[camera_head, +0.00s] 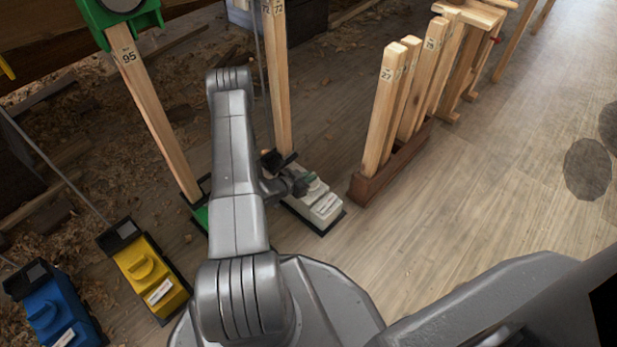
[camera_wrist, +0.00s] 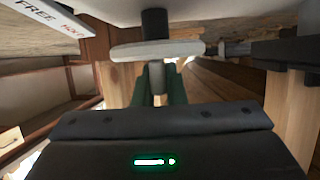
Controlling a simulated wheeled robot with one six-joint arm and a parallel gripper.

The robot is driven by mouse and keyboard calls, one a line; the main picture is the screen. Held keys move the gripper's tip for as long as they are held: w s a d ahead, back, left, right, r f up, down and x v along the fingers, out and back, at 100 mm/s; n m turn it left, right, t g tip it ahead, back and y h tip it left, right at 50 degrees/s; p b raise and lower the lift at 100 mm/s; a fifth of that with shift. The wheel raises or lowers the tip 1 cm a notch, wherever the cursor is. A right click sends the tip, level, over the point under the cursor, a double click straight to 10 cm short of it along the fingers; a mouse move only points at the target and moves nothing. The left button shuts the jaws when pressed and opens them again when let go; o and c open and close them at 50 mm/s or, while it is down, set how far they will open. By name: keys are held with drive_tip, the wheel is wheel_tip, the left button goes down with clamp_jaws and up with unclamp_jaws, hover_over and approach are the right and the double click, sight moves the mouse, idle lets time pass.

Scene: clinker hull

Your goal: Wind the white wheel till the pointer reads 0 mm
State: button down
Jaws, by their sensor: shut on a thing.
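The white unit (camera_head: 318,207) stands on the floor at the foot of a timber post marked 72 (camera_head: 277,80) in the head view. In the wrist view its white wheel (camera_wrist: 185,49) shows edge-on as a pale disc on a dark shaft. A short grey handle (camera_wrist: 156,74) juts from the wheel towards me. My gripper (camera_wrist: 157,88) is shut on this handle, one dark green finger on each side. In the head view my gripper (camera_head: 298,184) is at the white unit, and the wheel is hidden there. I cannot make out the pointer or its scale.
A yellow unit (camera_head: 146,275) and a blue unit (camera_head: 60,315) stand to the left. A post marked 95 (camera_head: 150,110) rises from a green base. A brown rack (camera_head: 372,186) of upright timbers stands close on the right. The floor at right is clear.

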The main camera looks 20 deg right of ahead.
drive_tip(key=c, duration=1.5)
unclamp_jaws()
drive_tip(key=p+v, duration=0.4)
drive_tip(key=v, duration=1)
drive_tip(key=shift+d+p, duration=0.1)
drive_tip(key=shift+p, duration=0.2)
drive_tip(key=b+x, duration=0.4)
drive_tip(key=x, duration=0.9)
drive_tip(key=shift+f+b, duration=0.15)
drive_tip(key=shift+b, duration=0.15)
drive_tip(key=shift+w+d+f, duration=0.15)
drive_tip(key=shift+d, duration=0.25)
